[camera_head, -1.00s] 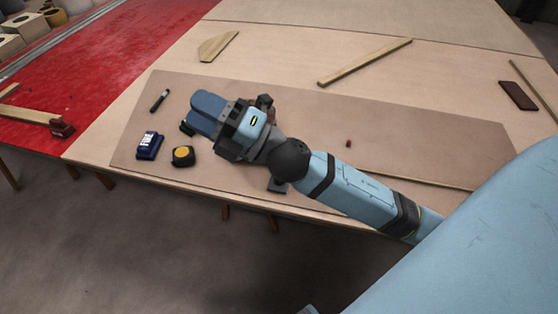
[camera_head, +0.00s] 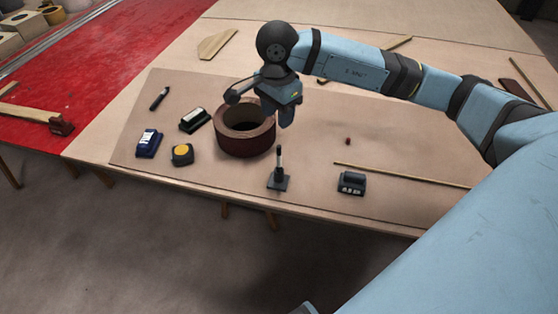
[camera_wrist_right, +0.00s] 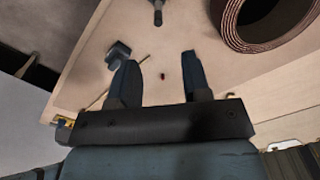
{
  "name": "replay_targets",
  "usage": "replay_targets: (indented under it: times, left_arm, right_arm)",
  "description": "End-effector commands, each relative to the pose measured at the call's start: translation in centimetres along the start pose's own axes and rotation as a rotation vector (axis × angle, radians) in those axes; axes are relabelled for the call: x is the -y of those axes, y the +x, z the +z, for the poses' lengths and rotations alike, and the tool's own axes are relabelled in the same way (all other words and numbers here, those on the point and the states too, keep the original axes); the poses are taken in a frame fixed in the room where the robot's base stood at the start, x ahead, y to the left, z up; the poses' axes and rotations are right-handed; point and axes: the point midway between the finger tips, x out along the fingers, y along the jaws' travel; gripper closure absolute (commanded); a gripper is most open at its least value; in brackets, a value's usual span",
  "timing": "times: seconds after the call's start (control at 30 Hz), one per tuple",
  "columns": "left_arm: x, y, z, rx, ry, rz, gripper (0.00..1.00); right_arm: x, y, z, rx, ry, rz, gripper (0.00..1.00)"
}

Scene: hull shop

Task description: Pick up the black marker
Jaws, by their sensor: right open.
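The black marker (camera_head: 159,98) lies on the brown mat (camera_head: 310,125) near its left end in the head view. It stands clear of other things there. My right gripper (camera_head: 287,117) is above the mat, to the right of the marker, beside and above the brown ring (camera_head: 246,142). It points downward. In the right wrist view its two fingers (camera_wrist_right: 158,62) are apart with nothing held between them. I cannot make out the marker in the wrist view. My left gripper is not in view.
Near the marker are a blue box (camera_head: 148,144), a dark case (camera_head: 195,119) and a tape measure (camera_head: 182,155). A small upright stand (camera_head: 278,182) and a dark block (camera_head: 352,184) sit near the front edge. A small red piece (camera_head: 348,141) lies right of the gripper.

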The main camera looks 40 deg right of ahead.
Motion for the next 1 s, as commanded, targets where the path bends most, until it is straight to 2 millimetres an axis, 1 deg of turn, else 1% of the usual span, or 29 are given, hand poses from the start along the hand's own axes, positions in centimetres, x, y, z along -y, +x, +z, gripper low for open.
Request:
replay_targets:
  times: [0.1, 0.3, 0.4, 0.57, 0.67, 0.9, 1.0]
  left_arm:
    - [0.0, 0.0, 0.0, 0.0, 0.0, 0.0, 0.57]
    - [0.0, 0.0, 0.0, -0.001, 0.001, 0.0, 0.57]
    - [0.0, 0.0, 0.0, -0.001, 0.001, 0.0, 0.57]
    - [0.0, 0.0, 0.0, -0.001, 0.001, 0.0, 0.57]
    - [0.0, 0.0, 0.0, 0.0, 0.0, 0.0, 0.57]
    - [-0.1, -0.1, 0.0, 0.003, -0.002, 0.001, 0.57]
    - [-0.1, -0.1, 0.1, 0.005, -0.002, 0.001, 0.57]
  right_arm:
    - [-0.2, 2.5, 0.1, 0.002, -0.001, 0.006, 0.56]
    - [-0.1, 6.2, 0.2, 0.005, 0.0, 0.005, 0.56]
    - [-0.1, 7.2, 0.2, 0.005, -0.001, 0.002, 0.56]
    - [-0.1, 8.0, 0.2, 0.006, -0.002, 0.002, 0.56]
    - [-0.2, 8.8, 0.1, 0.006, -0.001, 0.002, 0.56]
    - [-0.3, 12.3, 0.0, 0.007, -0.001, 0.003, 0.56]
    - [-0.3, 12.9, 0.0, 0.007, -0.001, 0.0, 0.56]
